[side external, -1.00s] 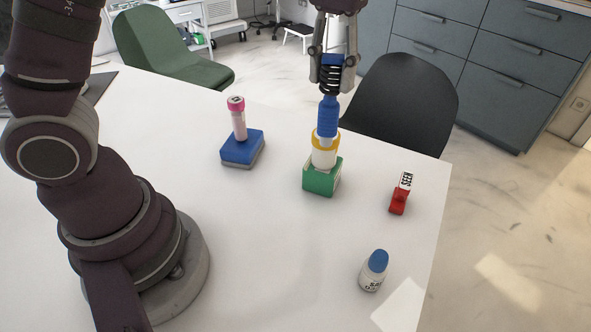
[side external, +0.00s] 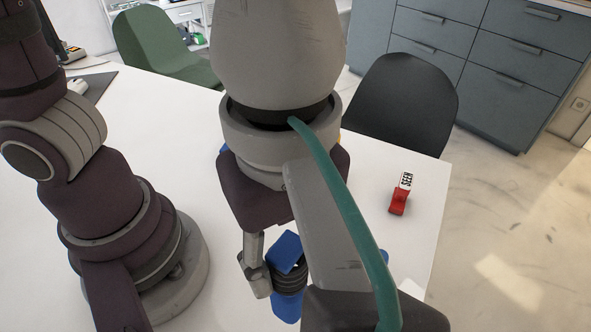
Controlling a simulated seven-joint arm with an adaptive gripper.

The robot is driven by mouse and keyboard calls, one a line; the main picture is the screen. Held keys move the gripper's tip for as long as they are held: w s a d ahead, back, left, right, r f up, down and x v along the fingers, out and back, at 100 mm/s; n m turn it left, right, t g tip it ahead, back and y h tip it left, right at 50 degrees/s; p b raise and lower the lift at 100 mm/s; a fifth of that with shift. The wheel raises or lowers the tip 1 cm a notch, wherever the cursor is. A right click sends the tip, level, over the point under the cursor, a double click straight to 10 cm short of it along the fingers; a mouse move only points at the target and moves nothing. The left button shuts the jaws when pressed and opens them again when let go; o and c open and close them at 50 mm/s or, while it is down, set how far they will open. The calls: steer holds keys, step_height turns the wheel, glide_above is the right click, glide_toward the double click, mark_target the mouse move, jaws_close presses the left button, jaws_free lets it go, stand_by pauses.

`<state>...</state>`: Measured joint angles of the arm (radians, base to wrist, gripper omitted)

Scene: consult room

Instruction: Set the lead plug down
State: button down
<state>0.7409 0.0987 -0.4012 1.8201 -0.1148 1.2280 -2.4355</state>
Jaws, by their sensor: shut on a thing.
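The lead plug (side external: 287,304) is blue with a black ribbed sleeve and a blue piece at its top. It is in my gripper (side external: 284,277), low in the picture and close to the camera. One finger shows on the plug's left side; the other is hidden behind my arm. The plug's lower end shows below the fingers against the white table (side external: 225,290); whether it touches the table cannot be told. The green block with the white and yellow piece is hidden behind my arm.
A red stamp-like item (side external: 400,195) marked SEEN lies on the table to the right. My arm covers the table's middle, hiding the blue-capped bottle and nearly all of the blue block. A black chair (side external: 405,100) and a green chair (side external: 165,48) stand at the far edge.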

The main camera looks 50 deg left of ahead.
mark_target(290, 309)
step_height(290, 309, down, 10)
steer(key=shift+r, duration=0.2)
steer(key=shift+f, duration=0.2)
steer(key=c, duration=0.8)
jaws_free()
